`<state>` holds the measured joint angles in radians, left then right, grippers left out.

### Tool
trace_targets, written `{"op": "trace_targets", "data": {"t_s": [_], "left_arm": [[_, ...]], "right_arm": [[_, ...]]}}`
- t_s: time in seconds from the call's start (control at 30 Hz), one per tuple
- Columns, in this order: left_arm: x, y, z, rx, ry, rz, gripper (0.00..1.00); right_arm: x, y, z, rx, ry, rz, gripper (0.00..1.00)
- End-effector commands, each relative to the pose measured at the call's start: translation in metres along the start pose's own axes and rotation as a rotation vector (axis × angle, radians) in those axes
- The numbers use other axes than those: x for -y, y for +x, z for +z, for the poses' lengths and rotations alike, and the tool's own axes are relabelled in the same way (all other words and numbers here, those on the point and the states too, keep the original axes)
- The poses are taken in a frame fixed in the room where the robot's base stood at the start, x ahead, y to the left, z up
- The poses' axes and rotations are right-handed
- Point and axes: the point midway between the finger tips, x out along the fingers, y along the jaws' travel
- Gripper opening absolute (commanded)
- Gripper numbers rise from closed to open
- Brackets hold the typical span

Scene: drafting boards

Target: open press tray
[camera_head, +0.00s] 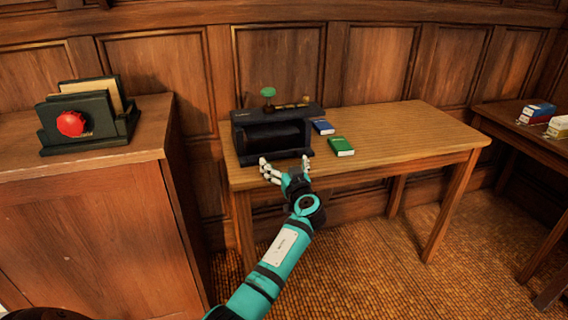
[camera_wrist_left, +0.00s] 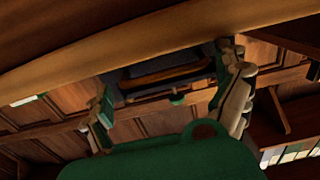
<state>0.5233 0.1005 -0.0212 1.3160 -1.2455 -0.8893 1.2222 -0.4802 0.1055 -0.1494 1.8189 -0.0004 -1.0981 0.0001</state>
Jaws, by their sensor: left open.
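The black press (camera_head: 272,131) stands at the left end of the wooden table, with a green knob (camera_head: 268,92) on top. Its dark front faces my arm, and I cannot make out a separate tray edge there. My left gripper (camera_head: 284,166) is open and empty, just in front of the press's lower front at the table's edge. In the left wrist view the press (camera_wrist_left: 165,68) shows dark beyond my spread fingers (camera_wrist_left: 170,98). I cannot tell whether a finger touches it. My right gripper is not in view.
A blue book (camera_head: 323,127) and a green book (camera_head: 341,147) lie right of the press on the table (camera_head: 410,125). The table's right half is clear. A cabinet (camera_head: 85,210) with a dark file holder (camera_head: 85,125) stands left. Another table (camera_head: 520,130) is far right.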

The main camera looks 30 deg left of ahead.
Motion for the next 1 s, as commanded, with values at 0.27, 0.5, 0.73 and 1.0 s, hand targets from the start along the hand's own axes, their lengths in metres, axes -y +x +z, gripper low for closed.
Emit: {"op": "trace_targets", "data": {"t_s": [0.27,0.5,0.73,1.0], "left_arm": [[0.0001,0.0062,0.0003,0.001,-0.002,0.000,1.00],[0.0001,0.0059,0.0003,0.001,-0.001,0.000,0.82],[0.0000,0.0057,0.0001,0.001,0.000,0.000,0.52],[-0.0003,0.0049,0.0004,0.000,0.000,0.001,0.33]], "right_arm": [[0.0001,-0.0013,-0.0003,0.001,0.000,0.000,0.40],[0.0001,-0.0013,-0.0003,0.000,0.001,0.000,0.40],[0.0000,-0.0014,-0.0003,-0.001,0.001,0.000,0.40],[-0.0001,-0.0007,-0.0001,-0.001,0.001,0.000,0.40]]}}
